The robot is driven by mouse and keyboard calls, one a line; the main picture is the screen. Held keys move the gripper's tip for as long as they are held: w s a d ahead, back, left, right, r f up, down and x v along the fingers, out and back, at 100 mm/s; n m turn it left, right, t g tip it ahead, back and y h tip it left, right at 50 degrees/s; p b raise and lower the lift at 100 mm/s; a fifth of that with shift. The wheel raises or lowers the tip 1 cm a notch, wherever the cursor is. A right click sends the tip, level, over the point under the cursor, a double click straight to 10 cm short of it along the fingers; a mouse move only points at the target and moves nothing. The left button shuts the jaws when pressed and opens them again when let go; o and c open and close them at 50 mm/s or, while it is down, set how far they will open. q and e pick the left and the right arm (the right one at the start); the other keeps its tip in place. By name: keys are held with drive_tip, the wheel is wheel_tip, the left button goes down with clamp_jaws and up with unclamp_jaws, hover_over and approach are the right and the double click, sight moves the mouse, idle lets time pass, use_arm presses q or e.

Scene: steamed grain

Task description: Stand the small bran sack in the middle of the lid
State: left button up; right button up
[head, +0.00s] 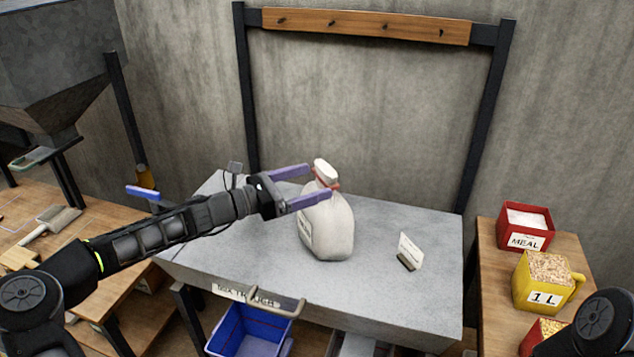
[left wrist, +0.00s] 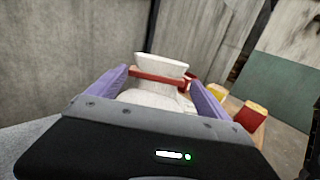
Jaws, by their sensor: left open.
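The small bran sack (head: 328,228) is white with a red tie at its neck and stands upright around the middle of the grey lid (head: 250,260). My left gripper (head: 322,179) is open, with its purple fingers on either side of the sack's neck. In the left wrist view the sack's neck and red tie (left wrist: 160,78) show between the two spread fingers (left wrist: 160,85). I cannot tell whether either finger touches the sack. My right gripper is not in view; only a part of my right arm shows at the lower right.
A small card in a holder (head: 410,252) stands on the lid to the right of the sack. A handle (head: 275,303) sits at the lid's front edge, above a blue bin (head: 245,332). A red meal box (head: 525,228) and a yellow measure (head: 543,282) stand on the right table.

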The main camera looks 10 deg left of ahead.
use_arm(q)
drive_tip(key=b+v, duration=0.1)
drive_tip(key=v, duration=0.8)
drive_tip(key=shift+s, duration=0.15)
drive_tip(key=shift+a, duration=0.1)
drive_tip(key=shift+f, duration=0.1)
